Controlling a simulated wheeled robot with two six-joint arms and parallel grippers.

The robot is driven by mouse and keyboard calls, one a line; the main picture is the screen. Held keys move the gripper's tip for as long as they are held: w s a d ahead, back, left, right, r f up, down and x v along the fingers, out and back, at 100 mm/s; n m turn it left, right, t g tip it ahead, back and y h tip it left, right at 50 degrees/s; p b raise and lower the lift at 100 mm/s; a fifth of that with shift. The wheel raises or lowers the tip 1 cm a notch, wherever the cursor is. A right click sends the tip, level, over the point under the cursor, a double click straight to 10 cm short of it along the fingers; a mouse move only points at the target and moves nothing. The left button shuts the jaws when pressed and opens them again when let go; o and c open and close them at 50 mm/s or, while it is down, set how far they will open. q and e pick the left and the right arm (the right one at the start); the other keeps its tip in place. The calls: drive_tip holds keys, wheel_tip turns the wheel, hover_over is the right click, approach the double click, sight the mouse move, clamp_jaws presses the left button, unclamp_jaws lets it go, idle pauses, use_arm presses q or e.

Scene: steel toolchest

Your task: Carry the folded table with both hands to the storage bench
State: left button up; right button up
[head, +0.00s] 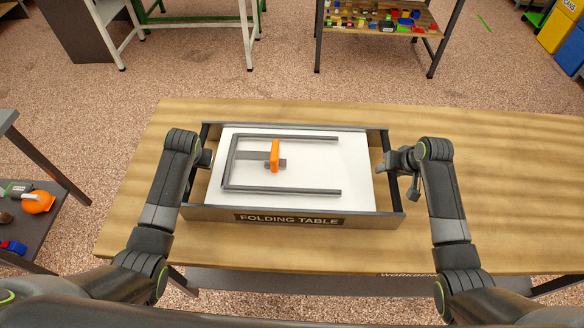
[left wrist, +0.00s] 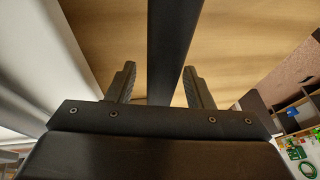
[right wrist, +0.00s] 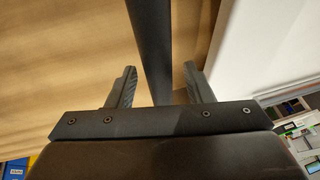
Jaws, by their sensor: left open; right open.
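The folded table (head: 306,172) is a white panel with grey folded legs and an orange latch (head: 275,155). It lies flat in a dark-edged tray (head: 222,215) labelled FOLDING TABLE, on a wooden bench. My left gripper (head: 206,158) is at the tray's left side and my right gripper (head: 384,168) at its right side. In the left wrist view my open left fingers (left wrist: 158,82) stand either side of a dark bar (left wrist: 170,40). In the right wrist view my open right fingers (right wrist: 157,85) stand either side of a similar bar (right wrist: 148,35). I cannot tell whether they touch.
The wooden bench top (head: 490,180) is clear to the right of the tray. Beyond a strip of speckled floor (head: 220,85), a shelf table with colourful parts (head: 385,18) and a white-legged bench (head: 250,35) stand at the back. A low shelf (head: 45,225) is at the left.

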use_arm(q)
drive_tip(key=shift+f, duration=0.15)
use_arm(e)
drive_tip(key=shift+f, duration=0.1)
use_arm(q)
clamp_jaws()
use_arm(e)
clamp_jaws()
idle(1.0)
use_arm(q)
drive_tip(key=shift+w+r, duration=0.15)
drive_tip(key=shift+r, duration=0.1)
use_arm(e)
drive_tip(key=shift+w+r, duration=0.15)
drive_tip(key=shift+r, duration=0.05)
